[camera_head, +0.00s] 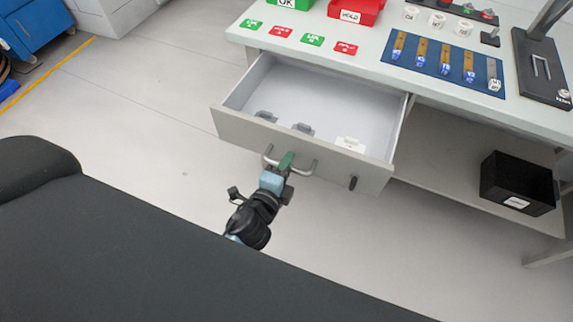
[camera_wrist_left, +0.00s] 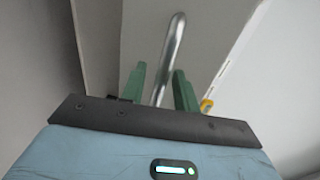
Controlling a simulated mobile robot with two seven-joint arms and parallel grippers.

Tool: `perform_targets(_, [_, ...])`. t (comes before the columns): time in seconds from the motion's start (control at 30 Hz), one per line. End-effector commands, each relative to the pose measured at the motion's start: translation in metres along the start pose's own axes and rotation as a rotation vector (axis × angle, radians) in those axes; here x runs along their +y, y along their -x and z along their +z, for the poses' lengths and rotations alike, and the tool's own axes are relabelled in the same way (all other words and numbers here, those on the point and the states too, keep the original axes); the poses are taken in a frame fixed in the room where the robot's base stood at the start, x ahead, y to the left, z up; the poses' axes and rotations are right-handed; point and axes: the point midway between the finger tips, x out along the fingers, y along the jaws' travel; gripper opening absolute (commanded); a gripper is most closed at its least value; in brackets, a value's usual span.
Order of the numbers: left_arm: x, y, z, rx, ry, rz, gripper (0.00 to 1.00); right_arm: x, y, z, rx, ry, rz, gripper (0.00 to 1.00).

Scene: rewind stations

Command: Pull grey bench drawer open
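The grey bench drawer (camera_head: 231,127) stands pulled out from under the bench top, its white inside showing. Its metal bar handle (camera_head: 304,170) is on the front; the bar also shows in the left wrist view (camera_wrist_left: 172,45). My left gripper (camera_head: 286,161) is at the handle, with green fingers. In the left wrist view the fingers (camera_wrist_left: 160,85) stand apart, one on each side of the bar, with gaps visible beside it. Firm contact with the bar cannot be seen. My right gripper is not in view.
Two grey pieces (camera_head: 302,129) and a white piece (camera_head: 350,145) lie in the drawer. A black bin (camera_head: 517,183) sits on the lower shelf at right. The bench top (camera_head: 375,78) carries cards, a red bin (camera_head: 355,11) and a blue mat (camera_head: 437,84). Floor left of the drawer is clear.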

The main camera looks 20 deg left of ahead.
Motion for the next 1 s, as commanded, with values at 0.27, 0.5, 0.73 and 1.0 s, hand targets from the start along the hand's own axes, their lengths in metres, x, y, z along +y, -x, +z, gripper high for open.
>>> perform_targets(0.27, [0.0, 0.003, 0.0, 0.001, 0.0, 0.0, 0.31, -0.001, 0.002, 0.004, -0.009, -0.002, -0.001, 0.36])
perform_targets(0.5, [0.002, 0.034, 0.0, 0.001, 0.001, 0.003, 0.31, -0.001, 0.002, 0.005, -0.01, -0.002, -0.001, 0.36])
perform_targets(0.73, [0.001, 0.066, 0.0, 0.001, 0.001, 0.002, 0.31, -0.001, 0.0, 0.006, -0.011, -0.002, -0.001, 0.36])
perform_targets(1.0, [0.0, 0.078, 0.0, 0.0, 0.0, 0.0, 0.31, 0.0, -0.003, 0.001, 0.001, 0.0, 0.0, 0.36])
